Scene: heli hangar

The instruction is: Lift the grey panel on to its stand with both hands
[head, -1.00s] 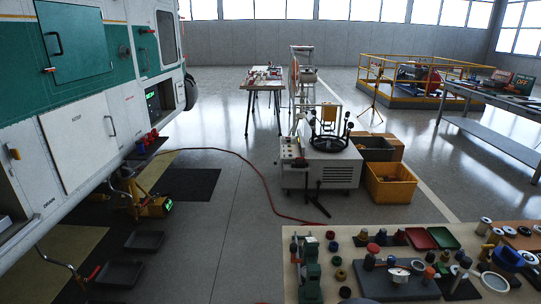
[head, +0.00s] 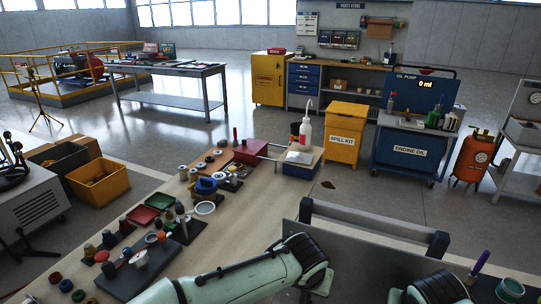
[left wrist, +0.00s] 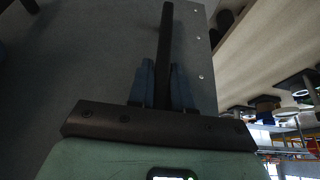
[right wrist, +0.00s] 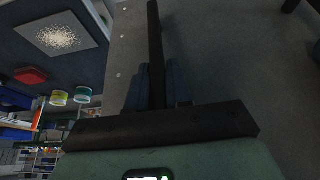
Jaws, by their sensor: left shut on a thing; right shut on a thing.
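The grey panel (head: 345,262) is at the bottom right of the head view, beside the bench, partly hidden by my arms. It fills much of the left wrist view (left wrist: 90,60) and right wrist view (right wrist: 230,60). My left gripper (left wrist: 162,65) is shut on a dark bar handle (left wrist: 166,30) on the panel. My right gripper (right wrist: 157,66) is shut on another dark bar handle (right wrist: 154,30). A dark frame with two upright posts and a grey crossbar (head: 372,224), apparently the stand, shows just behind the panel. Whether the panel touches it, I cannot tell.
A yellow spill kit bin (head: 343,133), a blue engine oil cart (head: 412,150) and an orange tank (head: 472,157) stand beyond. Open floor lies between them and the frame.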

